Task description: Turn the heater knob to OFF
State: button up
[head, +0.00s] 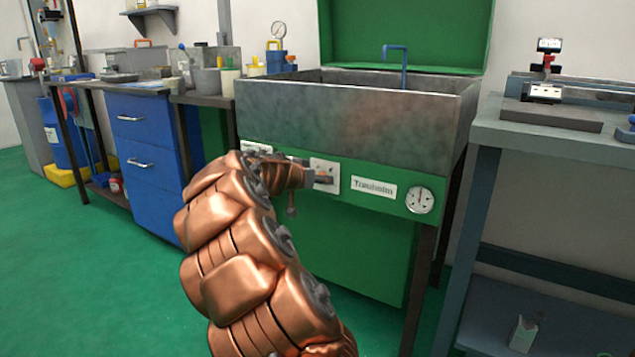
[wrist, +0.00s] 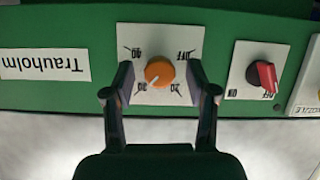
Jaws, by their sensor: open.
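In the wrist view, which is upside down, an orange round knob (wrist: 159,72) sits on a white dial plate (wrist: 160,38) marked OFF, 20, 30 and 40. A pale mark on the knob points to the lower left, toward the 30. My gripper (wrist: 160,76) is open, with one finger on each side of the knob and a visible gap on both sides. In the head view my gripper (head: 322,181) is at the dial plate (head: 325,165) on the green panel front, and it hides the knob there.
A red and black switch (wrist: 262,75) marked OFF and ON is right of the dial in the wrist view. A Trauholm label (wrist: 45,64) is on the other side. In the head view, a round gauge (head: 420,200) is farther right, below the grey basin (head: 350,115).

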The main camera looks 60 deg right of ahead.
grip_shut()
dwell(0.6)
